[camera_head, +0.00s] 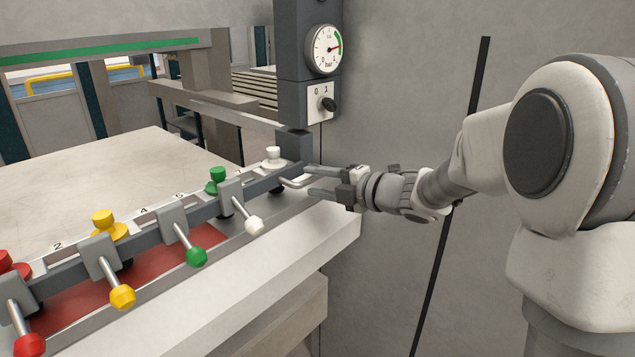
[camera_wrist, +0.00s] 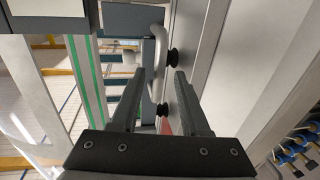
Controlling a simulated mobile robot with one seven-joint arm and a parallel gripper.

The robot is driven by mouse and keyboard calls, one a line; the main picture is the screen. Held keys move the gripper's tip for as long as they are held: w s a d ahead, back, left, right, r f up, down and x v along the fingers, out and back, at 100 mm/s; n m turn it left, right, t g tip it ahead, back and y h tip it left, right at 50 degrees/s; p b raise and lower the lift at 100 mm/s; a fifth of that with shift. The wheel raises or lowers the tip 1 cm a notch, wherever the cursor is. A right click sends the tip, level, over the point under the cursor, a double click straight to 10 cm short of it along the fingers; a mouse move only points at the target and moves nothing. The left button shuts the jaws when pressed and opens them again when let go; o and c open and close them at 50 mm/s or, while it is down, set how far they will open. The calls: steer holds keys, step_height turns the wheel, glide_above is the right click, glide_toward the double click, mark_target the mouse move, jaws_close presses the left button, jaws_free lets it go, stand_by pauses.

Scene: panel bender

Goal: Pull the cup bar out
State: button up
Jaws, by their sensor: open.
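The cup bar (camera_head: 147,241) is a long dark grey bar along the near edge of the machine table, with clamps carrying coloured knobs and rods. A bent metal handle (camera_head: 291,184) sits at its right end. My gripper (camera_head: 310,181) is at that handle with its fingers open, one above and one below it in the head view. In the wrist view the handle (camera_wrist: 161,50) shows ahead, between the lines of my open fingers (camera_wrist: 158,74). Contact cannot be told. Black suction cups (camera_wrist: 172,58) show beside the handle.
A dark column with a round pressure gauge (camera_head: 327,49) and a 0/1 switch (camera_head: 322,104) stands just behind the bar's right end. A pale ledge (camera_head: 215,300) runs in front of the bar. The wall is close behind my arm.

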steer(key=p+v, duration=0.3)
steer(key=v, duration=1.4)
steer(key=shift+s+d, duration=0.15)
steer(key=shift+r, duration=0.1)
steer(key=d+r+m+t+h, duration=0.5)
steer(key=d+m+h, duration=0.4)
steer(key=m+h, duration=0.55)
steer(key=s+a+f+m+g+y, duration=0.1)
steer(key=s+a+f+m+g, duration=0.35)
steer(key=s, duration=0.55)
steer(key=s+a+f+m+g+y, duration=0.15)
steer(key=s+f+m+g, duration=0.3)
steer(key=s+m, duration=0.45)
step_height(320, 180, up, 15)
steer(key=s+a+p, duration=0.1)
steer(key=s+p, duration=0.1)
steer(key=p, duration=1.3)
steer(key=shift+s+a+r+g, duration=0.15)
steer(key=shift+s+a+g, duration=0.05)
steer(key=shift+a+g, duration=0.2)
